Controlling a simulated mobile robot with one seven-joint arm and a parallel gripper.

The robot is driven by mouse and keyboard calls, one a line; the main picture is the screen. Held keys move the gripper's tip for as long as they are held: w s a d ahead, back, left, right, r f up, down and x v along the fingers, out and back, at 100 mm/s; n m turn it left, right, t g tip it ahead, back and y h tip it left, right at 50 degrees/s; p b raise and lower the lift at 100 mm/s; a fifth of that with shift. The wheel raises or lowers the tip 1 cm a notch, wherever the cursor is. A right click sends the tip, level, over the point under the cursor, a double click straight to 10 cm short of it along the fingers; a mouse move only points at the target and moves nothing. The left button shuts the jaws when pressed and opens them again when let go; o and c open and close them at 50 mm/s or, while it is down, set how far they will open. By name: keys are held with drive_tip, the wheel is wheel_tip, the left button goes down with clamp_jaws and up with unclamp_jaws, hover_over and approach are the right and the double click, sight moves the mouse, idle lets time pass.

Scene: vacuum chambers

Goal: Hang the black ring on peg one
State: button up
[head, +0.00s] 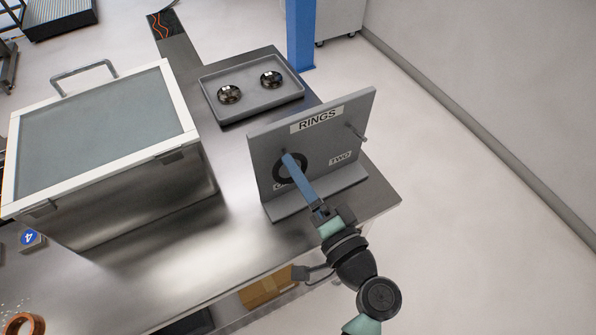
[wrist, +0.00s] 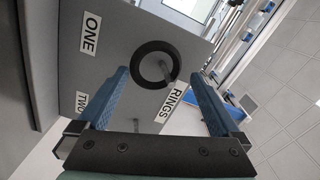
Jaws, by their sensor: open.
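The black ring (head: 277,174) is at the left peg of the grey upright board (head: 262,142). In the wrist view, the ring (wrist: 141,70) encircles peg one (wrist: 164,72), on the side of the board marked ONE (wrist: 90,38). Whether the ring touches the board is hard to tell. My gripper (head: 291,161) is in front of the ring, its blue fingers partly covering it in the head view. In the wrist view, my gripper (wrist: 161,77) is open, its fingers apart and nothing gripped between them. Peg two (head: 356,133) is bare at the right.
A grey tray (head: 207,87) with two shiny round parts stands behind the board. A large metal chamber with a glass lid (head: 100,120) fills the left of the table. Bare steel tabletop (head: 190,245) lies between chamber and board. The table edge is close to the board's right.

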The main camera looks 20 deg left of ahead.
drive_tip(key=v, duration=0.8)
drive_tip(key=shift+s+d, duration=0.25)
drive_tip(key=shift+d, duration=0.05)
idle(0.6)
drive_tip(key=w+d+r+n+t+h, duration=0.15)
drive_tip(key=w+r, duration=0.25)
drive_tip(key=r, duration=0.4)
drive_tip(key=w+r+n+t+h, duration=0.25)
drive_tip(key=w+r, duration=0.25)
drive_tip(key=r, duration=0.3)
drive_tip(key=w+d+r+n+t+h, duration=0.1)
drive_tip(key=w+r+t+h, duration=0.25)
drive_tip(key=r, duration=0.55)
drive_tip(key=s+d+r+t+h, duration=0.1)
drive_tip(key=s+r+t+h, duration=0.1)
drive_tip(key=r, duration=0.6)
drive_tip(key=s+d+r+t+h, duration=0.1)
drive_tip(key=s+r+t, duration=0.3)
drive_tip(key=r, duration=0.5)
drive_tip(key=s+d+r+m+t+h, duration=0.1)
drive_tip(key=s+d+r+t+h, duration=0.1)
drive_tip(key=s+r, duration=0.3)
wheel_tip(320, 180, up, 4)
drive_tip(key=shift+s+r+t+h, duration=0.1)
drive_tip(key=shift+s+t+h, duration=0.3)
drive_tip(key=shift+h, duration=0.45)
drive_tip(key=shift+w, duration=0.1)
